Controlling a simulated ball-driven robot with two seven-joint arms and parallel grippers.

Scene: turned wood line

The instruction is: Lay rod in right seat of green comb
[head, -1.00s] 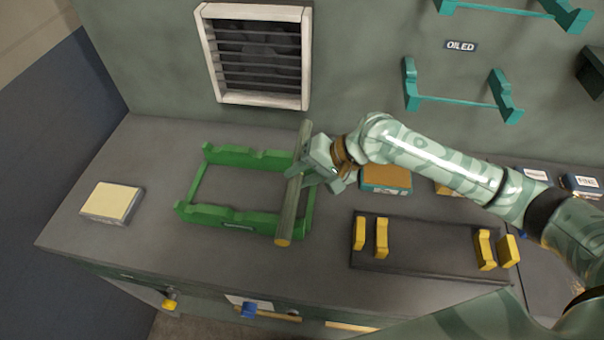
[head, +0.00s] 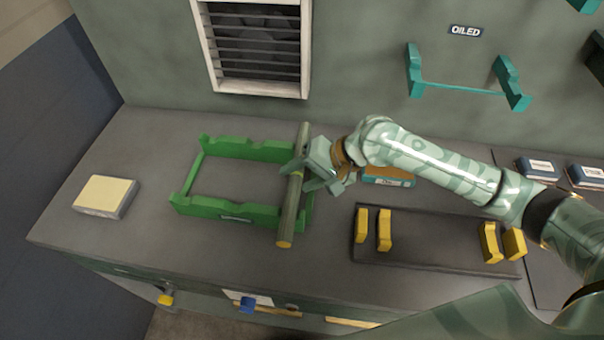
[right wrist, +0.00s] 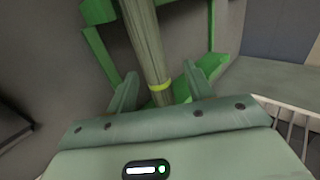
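The green comb (head: 240,149) is a frame with notched front and back rails on the bench, left of centre. My left gripper is out of view.
A cream-topped block (head: 106,195) lies left of the comb. A dark tray (head: 430,253) with yellow notched blocks is to the right. A teal-and-brown box (head: 389,177) sits behind my right wrist. A teal rack (head: 462,88) and a vent (head: 255,50) are on the back wall.

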